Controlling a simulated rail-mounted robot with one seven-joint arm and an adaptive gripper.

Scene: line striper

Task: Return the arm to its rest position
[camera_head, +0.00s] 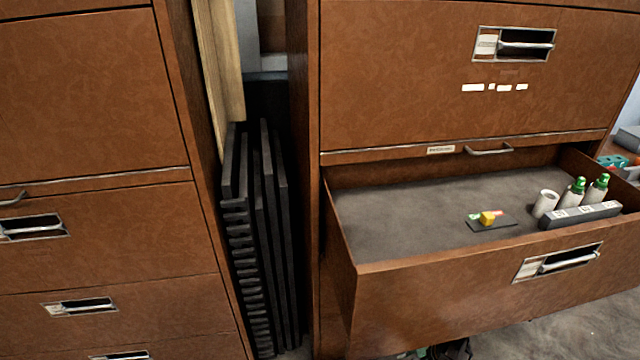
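My gripper and arm do not show in the head view, so whether the gripper is open or shut is hidden. The brown cabinet on the right has an open drawer (420,283) with a grey floor. In the drawer, a small yellow object (487,218) rests on a flat dark plate (505,225). A white cylinder (545,204) and two white bottles with green tops (572,193) stand at the drawer's right side, behind a dark grey block (580,215).
A second brown cabinet (95,100) with shut drawers stands at the left. Black slatted panels (255,230) and wooden boards (220,70) fill the gap between the cabinets. The open drawer juts forward over the floor (570,335). The left part of the drawer is bare.

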